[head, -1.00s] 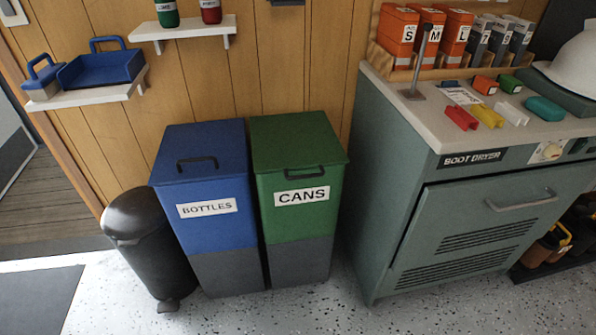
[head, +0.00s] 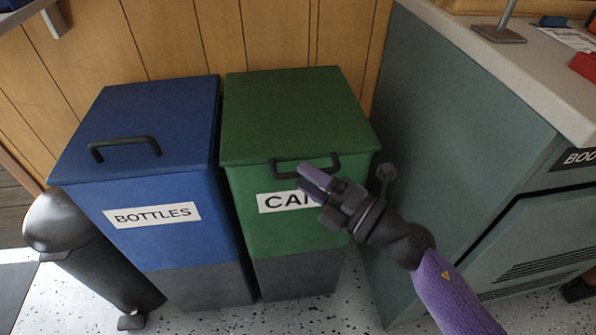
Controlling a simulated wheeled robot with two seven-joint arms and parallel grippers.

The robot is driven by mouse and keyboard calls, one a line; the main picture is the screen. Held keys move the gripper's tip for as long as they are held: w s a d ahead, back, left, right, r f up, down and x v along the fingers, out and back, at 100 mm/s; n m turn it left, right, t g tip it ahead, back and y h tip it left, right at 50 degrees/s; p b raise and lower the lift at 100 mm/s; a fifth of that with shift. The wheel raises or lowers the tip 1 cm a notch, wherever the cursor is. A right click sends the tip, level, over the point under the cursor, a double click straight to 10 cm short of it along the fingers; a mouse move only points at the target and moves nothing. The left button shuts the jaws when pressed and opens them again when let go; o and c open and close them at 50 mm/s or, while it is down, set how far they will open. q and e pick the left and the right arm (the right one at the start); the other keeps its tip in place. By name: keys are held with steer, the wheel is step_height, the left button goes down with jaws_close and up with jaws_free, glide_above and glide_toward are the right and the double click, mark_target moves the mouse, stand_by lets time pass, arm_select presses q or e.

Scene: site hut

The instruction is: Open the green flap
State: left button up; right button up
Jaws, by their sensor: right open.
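The green flap (head: 290,110) is the lid of the green bin marked CANS (head: 270,238). It lies shut, with a dark handle (head: 288,172) at its front edge. My right gripper (head: 308,180) comes in from the lower right and is open in front of the bin, close to the handle. Its fingers cover part of the CANS label. I cannot tell whether they touch the handle. My left gripper is not in view.
A blue bin marked BOTTLES (head: 180,235) stands close on the left, its lid shut. A black pedal bin (head: 75,245) is at the far left. The grey-green boot dryer cabinet (head: 460,130) stands to the right. Speckled floor shows in front.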

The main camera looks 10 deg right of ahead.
steer(key=shift+x, duration=1.2)
jaws_close()
stand_by(0.3)
